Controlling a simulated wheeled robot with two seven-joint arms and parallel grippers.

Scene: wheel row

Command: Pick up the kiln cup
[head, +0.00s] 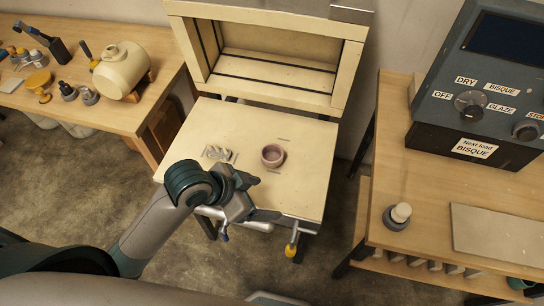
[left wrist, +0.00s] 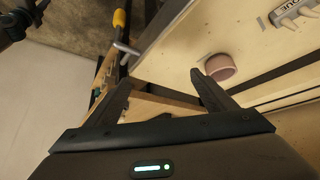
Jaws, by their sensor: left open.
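The kiln cup (head: 272,155) is a small round pinkish-mauve cup. It stands upright on the pale kiln shelf (head: 300,190), right of the shelf's middle. In the left wrist view the cup (left wrist: 220,67) shows just beyond the right fingertip. My left gripper (head: 262,198) is open and empty, near the front of the shelf, on the near side of the cup and apart from it. In the left wrist view the gap between its fingers (left wrist: 160,80) lies left of the cup.
A small plate with pale cones (head: 218,154) lies left of the cup. The open kiln frame (head: 270,60) stands behind. A yellow-tipped handle (head: 291,250) hangs at the shelf's front. Right, a bench holds a control box (head: 480,85) labelled "Next load BISQUE".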

